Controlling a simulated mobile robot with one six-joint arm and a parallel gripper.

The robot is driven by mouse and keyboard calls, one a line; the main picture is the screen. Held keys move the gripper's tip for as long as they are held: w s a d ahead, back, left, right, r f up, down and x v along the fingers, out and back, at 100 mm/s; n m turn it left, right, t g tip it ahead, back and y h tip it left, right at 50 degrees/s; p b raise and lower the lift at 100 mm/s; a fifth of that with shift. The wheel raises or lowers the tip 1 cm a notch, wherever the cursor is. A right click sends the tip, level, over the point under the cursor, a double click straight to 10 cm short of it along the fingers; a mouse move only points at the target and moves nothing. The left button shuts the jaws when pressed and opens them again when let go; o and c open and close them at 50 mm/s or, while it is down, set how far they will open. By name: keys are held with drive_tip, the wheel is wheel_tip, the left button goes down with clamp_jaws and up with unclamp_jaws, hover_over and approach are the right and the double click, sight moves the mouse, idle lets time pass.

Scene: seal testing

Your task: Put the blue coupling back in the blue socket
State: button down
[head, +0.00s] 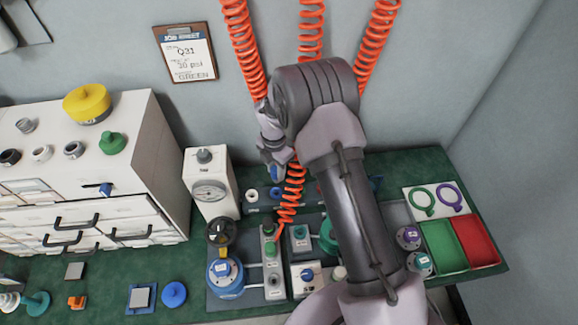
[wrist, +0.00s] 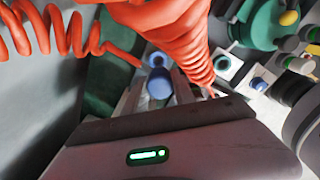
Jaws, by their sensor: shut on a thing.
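My gripper (head: 272,160) is shut on the blue coupling (head: 277,173), above the back of the bench near the wall. In the wrist view the coupling (wrist: 159,87) shows as a rounded blue piece between the fingers, beneath the orange hose coils. A small blue fitting on the dark rail, seemingly the blue socket (head: 275,193), lies below the gripper in the head view. In the wrist view a second blue round part (wrist: 157,60) shows just beyond the coupling; I cannot tell whether it is the socket. The coupling appears apart from the rail.
Orange coiled hoses (head: 243,50) hang from above, and one runs down beside my gripper to the green-buttoned block (head: 269,250). A white gauge box (head: 210,190) stands at left. A green tray (head: 442,245) and a red tray (head: 476,240) lie at right.

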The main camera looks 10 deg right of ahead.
sight(275, 180)
drive_tip(key=shift+w+a+f+n, duration=0.25)
drive_tip(key=shift+f+n, duration=0.15)
drive_tip(key=shift+n, duration=0.2)
drive_tip(key=shift+f+b, duration=1.95)
drive_tip(key=shift+f, duration=0.7)
drive_tip(key=shift+f+b, duration=0.85)
drive_tip(key=shift+f, duration=0.6)
drive_tip(key=c, duration=0.9)
unclamp_jaws()
drive_tip(key=shift+c, duration=0.2)
wheel_tip(275, 180, up, 18)
drive_tip(key=p, duration=0.6)
drive_tip(key=shift+f, duration=0.25)
